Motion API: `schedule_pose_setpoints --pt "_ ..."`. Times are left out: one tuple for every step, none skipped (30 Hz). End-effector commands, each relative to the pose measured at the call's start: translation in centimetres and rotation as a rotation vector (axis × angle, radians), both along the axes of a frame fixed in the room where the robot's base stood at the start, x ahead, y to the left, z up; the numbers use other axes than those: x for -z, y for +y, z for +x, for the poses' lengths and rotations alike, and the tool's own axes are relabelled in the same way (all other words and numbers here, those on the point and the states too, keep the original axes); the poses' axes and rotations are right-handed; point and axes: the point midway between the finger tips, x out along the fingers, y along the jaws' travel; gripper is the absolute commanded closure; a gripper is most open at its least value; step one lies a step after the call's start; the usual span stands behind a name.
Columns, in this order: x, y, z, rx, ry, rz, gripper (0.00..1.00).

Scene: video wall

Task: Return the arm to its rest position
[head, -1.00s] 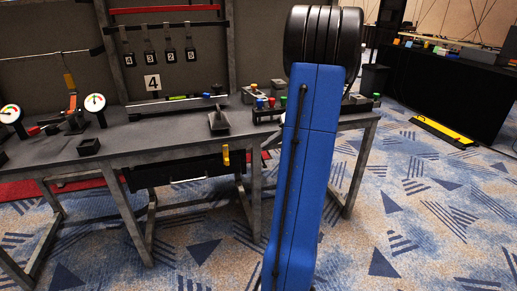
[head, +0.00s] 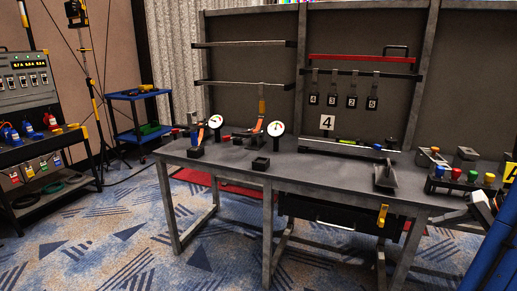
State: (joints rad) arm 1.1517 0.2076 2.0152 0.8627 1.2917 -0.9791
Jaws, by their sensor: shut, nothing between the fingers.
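My gripper (head: 447,217) shows at the right edge of the head view, in front of the workbench's front edge. It is small and partly cut off, a dark body with grey fingers pointing left. The fingers look shut, with nothing seen between them. My blue arm link (head: 496,258) rises at the lower right corner, mostly out of frame.
The grey workbench (head: 330,172) carries gauges (head: 276,128), a block with coloured knobs (head: 457,178) and a black stand (head: 385,178). A drawer (head: 335,213) hangs below. A control panel cart (head: 30,150) and a blue trolley (head: 137,95) stand left. Carpet is free in front.

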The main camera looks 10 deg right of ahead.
Motion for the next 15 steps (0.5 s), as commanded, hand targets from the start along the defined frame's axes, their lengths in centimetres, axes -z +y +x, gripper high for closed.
schedule_pose_setpoints --pt "-0.4 1.2 0.4 -0.015 0.011 -0.008 1.0" --pt "-0.6 2.0 0.5 -0.025 0.021 -0.013 1.0" --pt "-0.9 3.3 0.8 -0.04 0.035 -0.021 1.0" --pt "-1.2 4.5 1.0 -0.053 0.048 -0.027 1.0" --pt "-1.5 5.7 1.2 -0.067 0.062 -0.037 1.0" --pt "-1.8 7.5 1.4 -0.086 0.082 -0.049 1.0" --pt "-2.1 8.8 1.6 -0.1 0.097 -0.06 1.0" --pt "-2.3 10.0 1.6 -0.114 0.112 -0.072 1.0" --pt "-2.6 11.7 1.6 -0.13 0.131 -0.084 1.0" --pt "-2.8 13.0 1.6 -0.143 0.145 -0.097 1.0" --pt "-3.0 14.2 1.5 -0.156 0.157 -0.11 1.0" --pt "-3.2 15.8 1.4 -0.171 0.175 -0.127 1.0" --pt "-3.4 16.9 1.2 -0.182 0.186 -0.141 1.0" --pt "-3.6 18.1 1.1 -0.194 0.197 -0.154 1.0" --pt "-3.8 19.6 0.8 -0.208 0.213 -0.172 1.0"
